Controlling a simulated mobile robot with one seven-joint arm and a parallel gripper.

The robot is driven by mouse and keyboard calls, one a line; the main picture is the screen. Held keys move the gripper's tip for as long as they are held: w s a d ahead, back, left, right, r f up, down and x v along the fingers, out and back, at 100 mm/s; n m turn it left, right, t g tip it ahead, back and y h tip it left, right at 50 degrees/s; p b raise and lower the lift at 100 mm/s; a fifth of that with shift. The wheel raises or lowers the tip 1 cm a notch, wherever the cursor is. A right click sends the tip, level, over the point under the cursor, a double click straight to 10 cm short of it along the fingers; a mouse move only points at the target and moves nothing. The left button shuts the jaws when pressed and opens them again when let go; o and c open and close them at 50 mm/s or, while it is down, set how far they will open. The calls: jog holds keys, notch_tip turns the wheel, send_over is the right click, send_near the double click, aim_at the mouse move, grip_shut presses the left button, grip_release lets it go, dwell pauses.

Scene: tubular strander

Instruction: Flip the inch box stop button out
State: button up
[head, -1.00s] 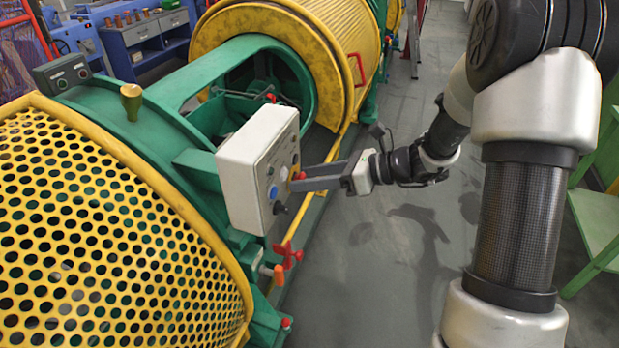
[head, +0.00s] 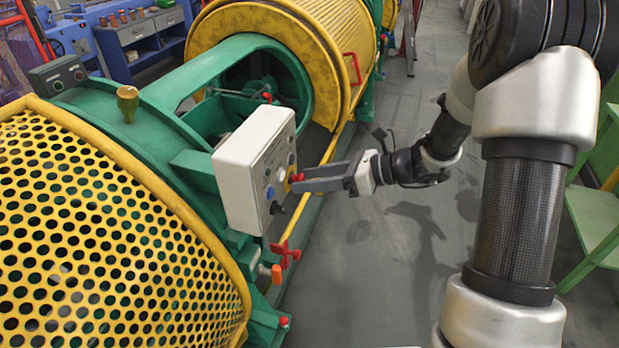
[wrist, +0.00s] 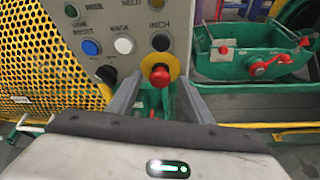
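The inch box (head: 240,185) is a light grey control box on the green machine frame, left of my gripper in the head view. Its stop button (wrist: 160,76) is a red mushroom head on a yellow round plate, low on the panel in the wrist view. My gripper (wrist: 160,88) points at the panel with its fingers apart, one on each side of the red button. Gaps show between the fingers and the button, so it looks open and empty. In the head view, my gripper (head: 300,182) reaches the box face and its fingers partly hide the button area.
Other buttons sit on the panel: a white button (wrist: 124,45), a blue button (wrist: 91,47) and a black inch button (wrist: 161,42). A yellow perforated guard (head: 100,230) lies left. A red handle (head: 285,253) sticks out below the box. Grey floor (head: 370,290) is free to the right.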

jog(key=p+v, duration=0.1)
jog(key=v, duration=1.6)
jog(key=shift+p, duration=0.4)
jog(key=shift+d+r, duration=0.1)
